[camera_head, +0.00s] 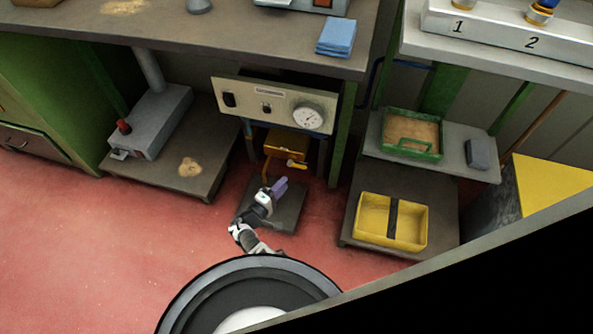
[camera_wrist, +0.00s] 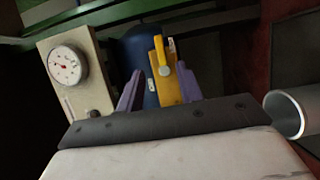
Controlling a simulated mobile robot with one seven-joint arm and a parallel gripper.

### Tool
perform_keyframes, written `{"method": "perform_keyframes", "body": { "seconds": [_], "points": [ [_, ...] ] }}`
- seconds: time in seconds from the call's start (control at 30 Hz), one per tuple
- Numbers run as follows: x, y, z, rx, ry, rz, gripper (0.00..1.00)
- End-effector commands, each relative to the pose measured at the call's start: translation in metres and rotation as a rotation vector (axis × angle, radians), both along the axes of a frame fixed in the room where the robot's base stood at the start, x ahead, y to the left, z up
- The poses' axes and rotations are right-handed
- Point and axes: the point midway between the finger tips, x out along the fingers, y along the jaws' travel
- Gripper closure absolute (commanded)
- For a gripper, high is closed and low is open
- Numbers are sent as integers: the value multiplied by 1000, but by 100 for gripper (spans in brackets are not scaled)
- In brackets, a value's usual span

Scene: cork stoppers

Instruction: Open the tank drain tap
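The small yellow tap lever (camera_head: 296,164) sits low under the bench, in front of a yellow block (camera_head: 287,142). In the wrist view a yellow lever (camera_wrist: 158,50) with a pale round end stands in front of the yellow block (camera_wrist: 173,82). A dark blue rounded body (camera_wrist: 138,58), perhaps the tank, is behind it. My gripper (camera_head: 280,186) has purple fingers and is low in front of the tap, apart from it in the head view. In the wrist view my gripper (camera_wrist: 159,68) is open, with the fingers apart and the lever beyond and between them.
A panel with a dial gauge (camera_head: 276,105) hangs above the tap. A grey machine (camera_head: 160,120) stands on a low shelf at left. A yellow tray (camera_head: 421,228) and a green-rimmed tray (camera_head: 438,140) are at right. A grey cylinder (camera_wrist: 290,115) is at right in the wrist view.

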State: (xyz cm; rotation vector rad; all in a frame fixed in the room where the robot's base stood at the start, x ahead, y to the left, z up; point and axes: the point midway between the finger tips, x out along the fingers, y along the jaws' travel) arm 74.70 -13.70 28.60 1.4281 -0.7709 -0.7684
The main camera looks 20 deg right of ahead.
Motion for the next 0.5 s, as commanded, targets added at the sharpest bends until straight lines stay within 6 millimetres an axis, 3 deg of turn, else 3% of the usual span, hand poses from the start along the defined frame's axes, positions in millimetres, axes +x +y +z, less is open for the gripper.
{"method": "perform_keyframes", "body": {
  "seconds": [0.2, 0.5],
  "points": [
    [27, -41, -3, 0, -1, -1, 64],
    [50, -75, -2, 1, 0, 1, 64]
  ]
}}
